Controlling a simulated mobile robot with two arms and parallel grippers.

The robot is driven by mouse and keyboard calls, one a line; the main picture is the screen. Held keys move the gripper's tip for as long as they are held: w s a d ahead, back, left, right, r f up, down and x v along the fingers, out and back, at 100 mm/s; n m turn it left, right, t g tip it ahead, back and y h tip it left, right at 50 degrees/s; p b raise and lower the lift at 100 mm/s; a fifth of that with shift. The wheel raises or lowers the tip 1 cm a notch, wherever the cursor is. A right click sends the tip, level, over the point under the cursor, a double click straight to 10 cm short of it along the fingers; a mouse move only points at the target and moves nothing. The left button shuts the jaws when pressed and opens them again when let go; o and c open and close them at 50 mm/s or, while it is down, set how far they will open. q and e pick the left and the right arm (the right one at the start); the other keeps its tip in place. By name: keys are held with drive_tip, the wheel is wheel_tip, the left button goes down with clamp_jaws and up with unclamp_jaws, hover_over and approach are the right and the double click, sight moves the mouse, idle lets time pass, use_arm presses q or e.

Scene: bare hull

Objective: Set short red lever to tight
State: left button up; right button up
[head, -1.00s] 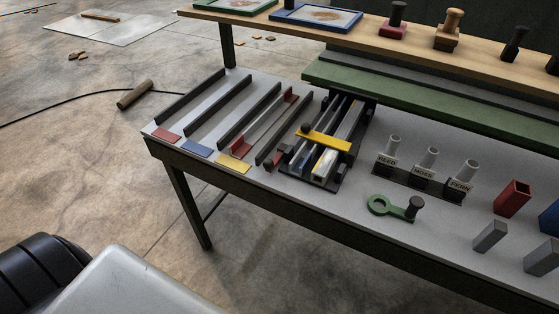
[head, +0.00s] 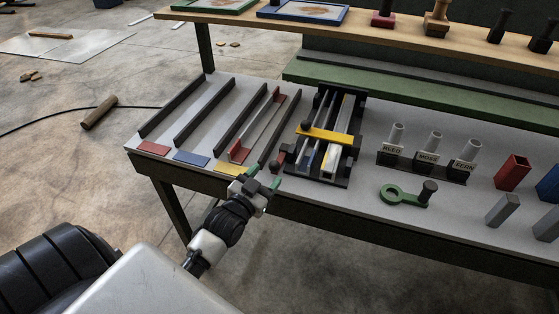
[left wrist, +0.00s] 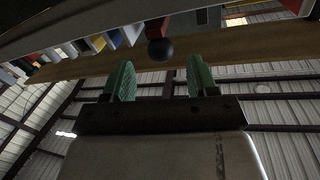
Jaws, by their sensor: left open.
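The short red lever (head: 281,158) sticks out at the front left corner of the dark clamp fixture (head: 342,172) on the bench. Its red part (left wrist: 155,27) and round black knob (left wrist: 160,50) show in the left wrist view from below. My left gripper (head: 264,177) is at the bench's front edge, just in front of and below the lever. Its green fingers (left wrist: 160,78) are apart and empty. The knob appears beyond the fingertips, between them in the picture; I cannot tell the exact gap. My right gripper is out of view.
A yellow bar (head: 325,136) with a black knob crosses the fixture. Dark rails and a red channel (head: 262,125) lie to its left. Labelled holders (head: 428,165) and a green ring tool (head: 395,195) are on the right. The floor before the bench is clear.

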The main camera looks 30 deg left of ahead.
sight(279, 159)
use_arm(q)
drive_tip(key=w, duration=0.7)
drive_tip(key=shift+a, duration=0.2)
clamp_jaws()
